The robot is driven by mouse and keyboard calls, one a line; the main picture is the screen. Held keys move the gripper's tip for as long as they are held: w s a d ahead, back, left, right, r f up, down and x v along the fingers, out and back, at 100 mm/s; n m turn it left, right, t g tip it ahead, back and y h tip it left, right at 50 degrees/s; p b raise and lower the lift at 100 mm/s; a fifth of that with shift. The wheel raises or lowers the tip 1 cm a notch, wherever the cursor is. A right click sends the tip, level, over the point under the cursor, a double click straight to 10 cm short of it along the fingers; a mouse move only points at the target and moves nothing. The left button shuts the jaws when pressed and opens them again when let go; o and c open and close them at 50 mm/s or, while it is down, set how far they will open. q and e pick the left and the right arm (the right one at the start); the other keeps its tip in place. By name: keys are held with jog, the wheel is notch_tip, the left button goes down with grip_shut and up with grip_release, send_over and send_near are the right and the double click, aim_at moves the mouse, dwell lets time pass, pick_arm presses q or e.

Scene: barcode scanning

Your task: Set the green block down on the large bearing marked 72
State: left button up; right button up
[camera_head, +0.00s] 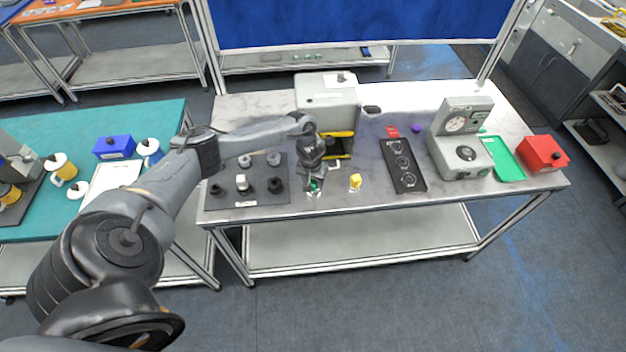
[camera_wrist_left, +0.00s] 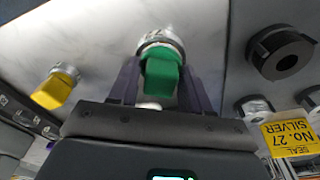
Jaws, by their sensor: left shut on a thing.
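The green block (camera_head: 315,185) is small and sits between the fingertips of my left gripper (camera_head: 314,181), which is shut on it. In the left wrist view the green block (camera_wrist_left: 161,78) fills the gap between the two dark fingers (camera_wrist_left: 160,85). A silver bearing (camera_wrist_left: 163,40) with a marking that looks like 72 lies right at the block's end. In the head view this bearing (camera_head: 314,193) shows just below the gripper. Whether the block touches the bearing or hangs just above it, I cannot tell. My right gripper is not in view.
A yellow block (camera_head: 355,181) stands to the right on the table. A dark mat (camera_head: 222,203) with several round parts lies left, and a black tray (camera_head: 411,183) lies right. A grey machine (camera_head: 327,98) stands behind the gripper. The table front near the yellow block is clear.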

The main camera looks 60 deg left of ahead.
pick_arm(q)
jog(key=o, duration=0.7)
jog(key=shift+f, duration=0.15)
jog(key=o, duration=0.6)
jog(key=shift+c, duration=0.2)
jog(key=shift+o, duration=0.4)
jog(key=shift+o, duration=1.2)
notch_tip(320, 180, up, 8)
jog(key=p, duration=0.9)
jog(key=shift+f, duration=0.2)
